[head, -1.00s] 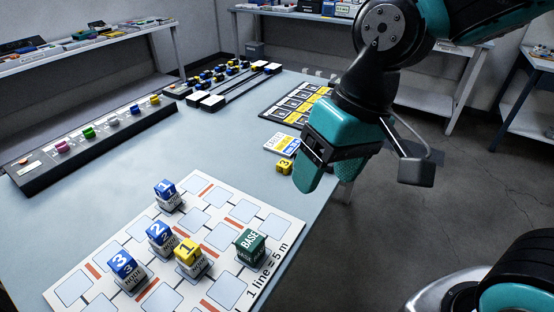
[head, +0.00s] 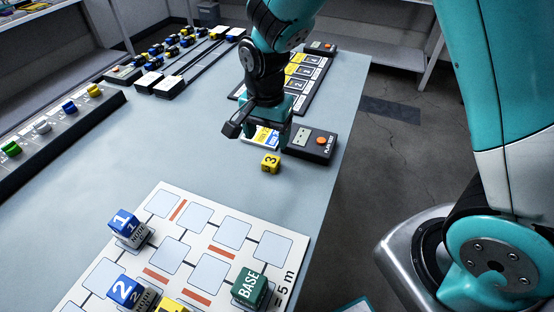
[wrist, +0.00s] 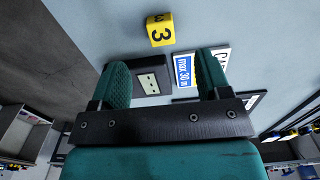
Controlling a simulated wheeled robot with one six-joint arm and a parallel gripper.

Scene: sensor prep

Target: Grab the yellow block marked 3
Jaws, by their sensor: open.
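The yellow block marked 3 (head: 270,163) stands alone on the blue-grey table, in front of a blue, white and yellow card (head: 262,138). The block also shows in the wrist view (wrist: 160,30), beyond my fingertips and between their lines. My gripper (head: 270,140) is open and empty, just behind the block in the head view and apart from it. In the wrist view its two teal fingers (wrist: 166,74) are spread. Another yellow block (head: 172,304), cut off at the bottom edge, sits on the white grid board.
The grid board (head: 178,250) in front holds blue blocks (head: 124,222) and a green BASE block (head: 249,287). A black labelled panel (head: 313,82) lies behind. The table left of the block is clear.

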